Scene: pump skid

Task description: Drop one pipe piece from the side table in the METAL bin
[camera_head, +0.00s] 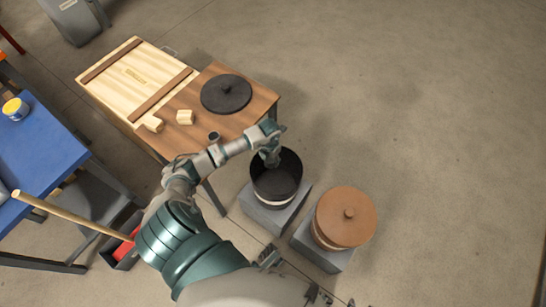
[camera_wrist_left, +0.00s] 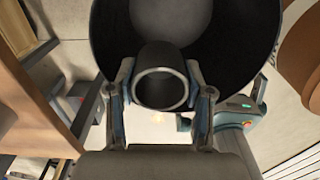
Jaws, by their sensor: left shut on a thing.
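My left gripper (camera_head: 271,158) is over the open black bin (camera_head: 278,188), at its upper left rim in the head view. In the left wrist view the gripper's two fingers are shut on a dark pipe piece (camera_wrist_left: 160,88) with a pale grey end ring. The bin's dark inside (camera_wrist_left: 235,50) lies behind the pipe piece there. The bin has a pale band whose label I cannot read. Another small dark pipe piece (camera_head: 214,136) stands on the wooden side table (camera_head: 190,100), close to its front edge. My right gripper is not in view.
A second bin with a closed copper-coloured lid (camera_head: 344,215) stands to the right. A blue table (camera_head: 35,150) is at left. Floor at right is clear.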

